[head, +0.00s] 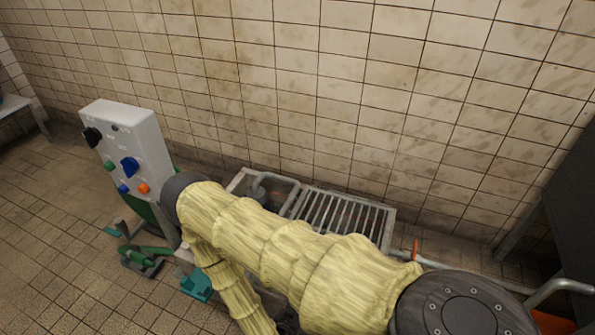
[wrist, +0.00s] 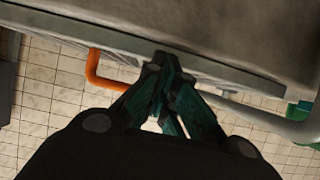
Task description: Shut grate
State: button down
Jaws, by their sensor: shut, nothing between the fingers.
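The grate (head: 343,216) is a grey metal panel with parallel bars, seen behind my arm in the head view. It lies over a grey metal frame at the foot of the tiled wall; my arm hides its near side, and I cannot tell whether it sits fully shut. In the wrist view my gripper (wrist: 166,68) has its dark fingers, with teal inner faces, together and empty. The fingertips are at the lower edge of a grey metal body (wrist: 250,35); I cannot tell whether they touch it. My gripper is hidden in the head view.
A white control box (head: 128,145) with coloured knobs stands left of the grate. Green and teal fittings (head: 145,257) are on the floor below it. An orange pipe (wrist: 100,75) shows left of my fingers. A dark cabinet (head: 570,190) stands at right.

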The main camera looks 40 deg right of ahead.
jog(key=shift+d+f, duration=0.2)
jog(key=shift+r+p, duration=0.4)
jog(key=shift+r, duration=0.05)
jog(key=p+v, duration=0.2)
jog(key=v, duration=0.9)
jog(key=shift+r, duration=0.4)
jog(key=shift+w+a, duration=0.1)
jog(key=shift+a, duration=0.05)
jog(key=s+a+r+n+g+y+p, duration=0.1)
jog(key=s+r+n+g+y+p, duration=0.2)
jog(key=r, duration=0.5)
jog(key=s+a+r+n+g+y+p, duration=0.1)
jog(key=s+r+n+g+y+p, duration=0.1)
jog(key=s+r+n+y+p, duration=0.2)
notch_tip(320, 180, up, 4)
jog(key=n+y+p, duration=0.2)
jog(key=n+y, duration=0.2)
jog(key=n, duration=0.1)
jog(key=shift+s+a+g, duration=0.3)
jog(key=shift+a+g, duration=0.1)
